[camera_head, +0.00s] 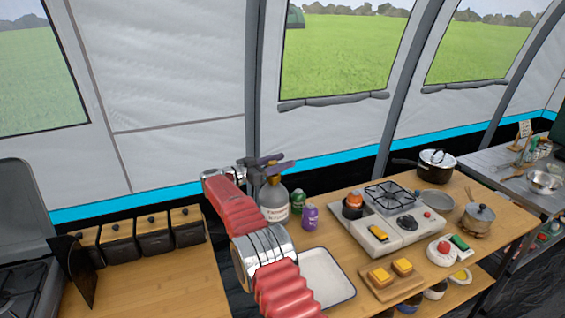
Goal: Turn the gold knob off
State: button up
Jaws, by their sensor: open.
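A grey gas bottle (274,206) with a printed label stands behind my arm, at the left end of the wooden counter. A small gold part (273,180), which looks like the gold knob, shows at its top. My gripper (272,166) is open, with its dark fingers at or just above the bottle's top. I cannot tell whether the fingers touch the knob or are around it.
A purple jar (310,217) and a green canister (297,200) stand close right of the bottle. A white tray (326,277) lies in front. A camping stove (391,227) stands farther right. The left counter (160,284) has clear room.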

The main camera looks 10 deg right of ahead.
jog(key=v, duration=1.1)
jog(key=shift+a, duration=0.3)
